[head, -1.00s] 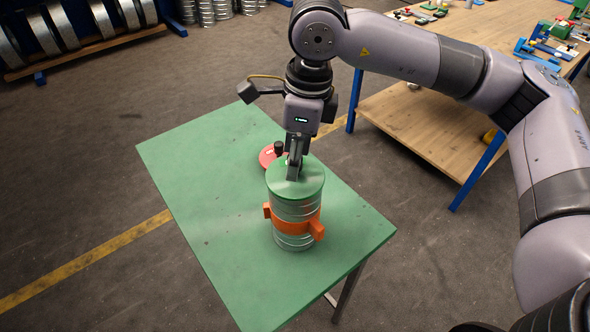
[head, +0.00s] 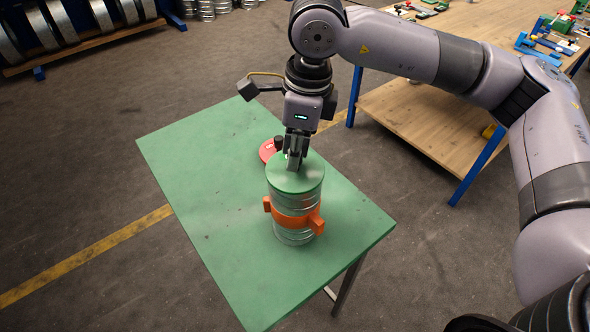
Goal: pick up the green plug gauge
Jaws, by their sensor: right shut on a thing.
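The green plug gauge (head: 312,178) shows as a flat green disc on the top end of an upright spiral duct (head: 294,237). An orange clamp (head: 291,219) goes around the duct. My right gripper (head: 295,162) points down over the middle of the disc and is shut on the gauge's grip, which the fingers mostly hide. I see no clear gap between disc and duct. My left gripper is not in view.
The duct stands on a green table (head: 215,200). A red disc with a black knob (head: 267,152) lies just behind it. The table's left side is clear. A wooden workbench (head: 425,125) with tools stands at the right.

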